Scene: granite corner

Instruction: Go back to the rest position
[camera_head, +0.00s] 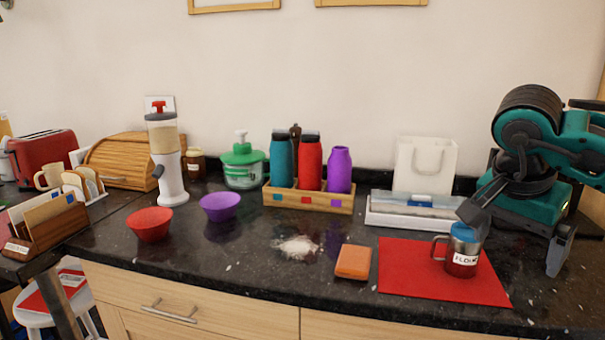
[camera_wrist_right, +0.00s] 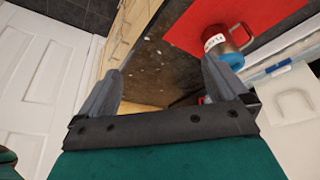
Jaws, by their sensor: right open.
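My right gripper (camera_head: 518,235) is open and empty above the right end of the dark counter, its fingers pointing down. One finger overlaps the blue-topped mug (camera_head: 461,258) in the head view; I cannot tell whether they touch. The mug is steel and red, has a white label, and stands upright on the red mat (camera_head: 405,280). In the right wrist view my spread fingers (camera_wrist_right: 160,75) have nothing between them, and the mug (camera_wrist_right: 220,45) lies beyond the right finger. My left gripper is not in view.
An orange block (camera_head: 353,262) lies left of the mat, near white powder (camera_head: 298,246). Red (camera_head: 150,226) and purple (camera_head: 221,207) bowls stand farther left. A wooden bottle crate (camera_head: 308,200) and a white bag (camera_head: 425,165) stand behind. The counter's front right is bare.

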